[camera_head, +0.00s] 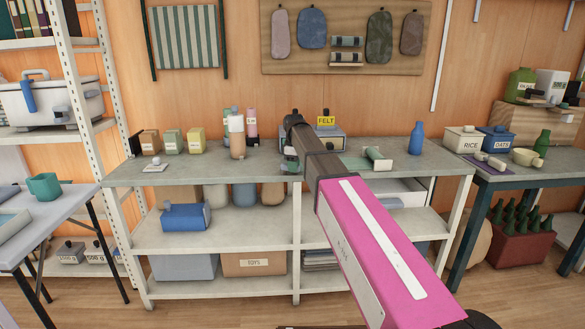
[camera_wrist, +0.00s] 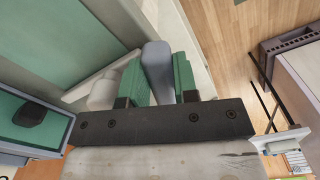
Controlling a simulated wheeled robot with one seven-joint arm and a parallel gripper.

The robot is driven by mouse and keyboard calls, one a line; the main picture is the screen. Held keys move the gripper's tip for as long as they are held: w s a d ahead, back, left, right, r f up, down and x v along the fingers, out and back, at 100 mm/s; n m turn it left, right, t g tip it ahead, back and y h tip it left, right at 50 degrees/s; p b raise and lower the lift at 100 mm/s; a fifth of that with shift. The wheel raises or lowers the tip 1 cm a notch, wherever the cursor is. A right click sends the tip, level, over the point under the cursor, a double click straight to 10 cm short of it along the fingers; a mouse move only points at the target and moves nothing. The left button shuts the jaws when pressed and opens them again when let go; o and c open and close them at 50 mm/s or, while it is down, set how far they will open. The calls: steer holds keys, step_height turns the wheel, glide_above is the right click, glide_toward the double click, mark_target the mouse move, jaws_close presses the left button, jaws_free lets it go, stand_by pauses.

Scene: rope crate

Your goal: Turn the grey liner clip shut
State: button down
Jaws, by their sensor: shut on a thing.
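My gripper (camera_wrist: 158,82) shows in the wrist view with its two green fingers shut on a grey, rounded bar, which looks like the grey liner clip (camera_wrist: 157,62). The clip's upper end sticks out past the fingers; its lower part is hidden behind the dark gripper crossbar. A pale rounded piece (camera_wrist: 104,92) is beside the left finger, with a white strip (camera_wrist: 90,82) running by it and a large green surface beyond. In the head view my gripper (camera_head: 290,162) is small and partly hidden by my arm at the grey workbench; the clip cannot be made out there.
A grey box labelled FELT (camera_head: 326,139) stands behind my arm on the workbench (camera_head: 220,168). A tan-and-white bottle (camera_head: 237,135) is to the left, and a green roll (camera_head: 377,158) and blue bottle (camera_head: 416,138) to the right. Bare bench top lies left of my gripper.

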steer(key=shift+w+d+n, duration=0.1)
steer(key=shift+w+n, duration=0.2)
steer(key=shift+n, duration=0.4)
steer(key=shift+w+n, duration=0.25)
steer(key=shift+n, duration=0.45)
steer(key=c, duration=0.9)
jaws_free()
